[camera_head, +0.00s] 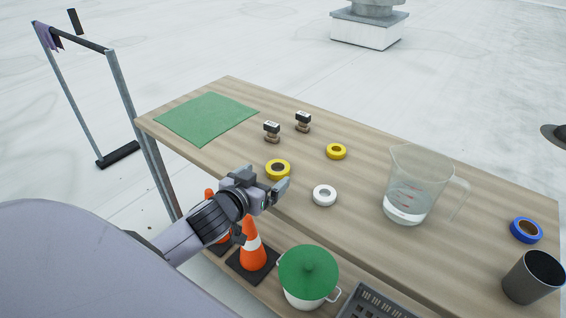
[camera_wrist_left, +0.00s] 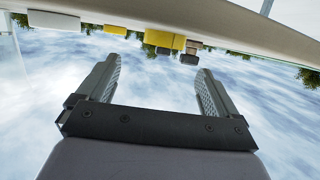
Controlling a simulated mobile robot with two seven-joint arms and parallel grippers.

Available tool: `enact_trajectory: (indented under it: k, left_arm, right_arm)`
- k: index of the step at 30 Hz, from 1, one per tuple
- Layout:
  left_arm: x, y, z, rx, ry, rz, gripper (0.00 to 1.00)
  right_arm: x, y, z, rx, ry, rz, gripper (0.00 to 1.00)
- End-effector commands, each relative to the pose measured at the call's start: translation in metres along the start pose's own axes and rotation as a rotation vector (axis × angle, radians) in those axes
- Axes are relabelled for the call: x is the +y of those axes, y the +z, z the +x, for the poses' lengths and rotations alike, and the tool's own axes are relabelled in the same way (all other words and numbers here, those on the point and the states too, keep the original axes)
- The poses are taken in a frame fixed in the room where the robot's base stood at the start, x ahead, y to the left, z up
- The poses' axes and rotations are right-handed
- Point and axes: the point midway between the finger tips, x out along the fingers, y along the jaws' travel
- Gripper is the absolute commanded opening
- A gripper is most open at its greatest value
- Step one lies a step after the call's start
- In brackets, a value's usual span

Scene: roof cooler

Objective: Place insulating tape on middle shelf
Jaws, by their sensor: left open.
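Several rolls of tape lie flat on the wooden tabletop (camera_head: 365,230): a yellow roll (camera_head: 278,161), a smaller yellow roll (camera_head: 336,146), a white roll (camera_head: 325,203) and a blue roll (camera_head: 526,241) at the far right. A lower shelf shows below the tabletop's front edge. My left gripper (camera_head: 267,181) is open and empty at that front edge, near the larger yellow roll and left of the white one. In the left wrist view, its spread fingers (camera_wrist_left: 160,68) have nothing between them; the picture is upside down, with yellow shapes (camera_wrist_left: 165,40) beyond the tips. My right gripper is out of view.
A green mat (camera_head: 208,118), two small stamp-like items (camera_head: 271,132), a clear jug (camera_head: 415,180) and a dark cup (camera_head: 532,277) stand on the tabletop. Below are orange cones (camera_head: 253,250), a green-lidded pot (camera_head: 308,270) and a grey tray (camera_head: 375,302).

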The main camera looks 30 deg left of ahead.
Motion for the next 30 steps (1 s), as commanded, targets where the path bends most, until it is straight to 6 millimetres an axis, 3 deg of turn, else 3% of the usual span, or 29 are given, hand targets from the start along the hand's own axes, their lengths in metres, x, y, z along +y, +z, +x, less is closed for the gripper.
enact_trajectory:
  k: [18,29,30]
  left_arm:
    - [-0.005,0.006,0.06,0.001,0.0,0.002,0.94]
    - [-0.004,0.006,0.066,0.0,0.001,0.002,0.94]
    - [-0.004,0.006,0.066,0.0,0.001,0.002,0.84]
  right_arm:
    - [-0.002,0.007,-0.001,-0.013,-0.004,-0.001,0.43]
    - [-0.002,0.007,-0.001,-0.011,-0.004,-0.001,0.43]
    - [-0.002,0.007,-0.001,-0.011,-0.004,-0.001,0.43]
